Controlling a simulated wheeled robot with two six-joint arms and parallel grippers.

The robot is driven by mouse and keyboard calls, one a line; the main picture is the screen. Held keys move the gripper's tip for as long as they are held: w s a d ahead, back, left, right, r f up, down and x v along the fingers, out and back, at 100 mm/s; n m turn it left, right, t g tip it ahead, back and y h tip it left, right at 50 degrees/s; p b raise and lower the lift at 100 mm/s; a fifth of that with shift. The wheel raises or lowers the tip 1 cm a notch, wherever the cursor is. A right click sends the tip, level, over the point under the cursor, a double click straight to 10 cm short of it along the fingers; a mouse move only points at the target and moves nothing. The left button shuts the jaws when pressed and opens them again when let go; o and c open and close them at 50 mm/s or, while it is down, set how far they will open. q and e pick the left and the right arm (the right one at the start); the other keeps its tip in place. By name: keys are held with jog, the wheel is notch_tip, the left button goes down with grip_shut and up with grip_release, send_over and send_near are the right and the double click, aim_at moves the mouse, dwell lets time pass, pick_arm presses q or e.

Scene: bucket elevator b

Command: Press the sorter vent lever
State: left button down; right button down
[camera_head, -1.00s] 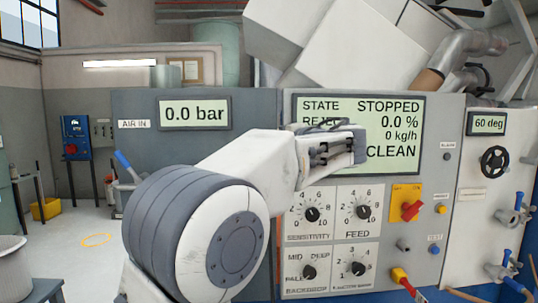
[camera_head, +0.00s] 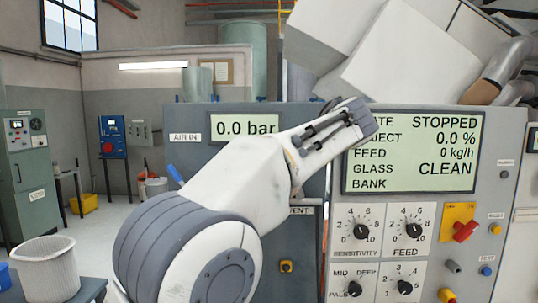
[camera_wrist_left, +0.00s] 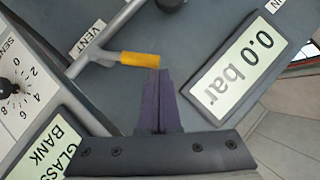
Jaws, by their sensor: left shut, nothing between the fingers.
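The vent lever shows in the left wrist view as a grey rod ending in a yellow grip (camera_wrist_left: 140,59), beside the VENT label (camera_wrist_left: 87,38). My left gripper's dark fingers (camera_wrist_left: 161,76) are shut and empty, their tips right by the free end of the yellow grip. I cannot tell whether they touch it. In the head view my left gripper (camera_head: 345,112) is in front of the left edge of the sorter display (camera_head: 430,183). There the VENT label (camera_head: 300,210) is partly hidden by my arm, and the yellow grip is hidden.
The pressure display (camera_head: 246,124) reads 0.0 bar and the sorter display reads STOPPED. Dials (camera_head: 414,231) and a red switch (camera_head: 465,230) sit below it. A blue-handled valve (camera_head: 175,174) is left of my arm. A white basket (camera_head: 46,262) stands lower left on a table.

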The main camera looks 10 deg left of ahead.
pick_arm(q)
jog(key=shift+a, duration=0.1)
dwell(0.4)
jog(key=w+d+r+p+v, duration=0.1)
jog(key=p+v, duration=0.1)
jog(key=v, duration=1.1)
jog(key=shift+w+d+r, duration=0.2)
jog(key=shift+w+d, duration=0.1)
jog(key=shift+d, duration=0.05)
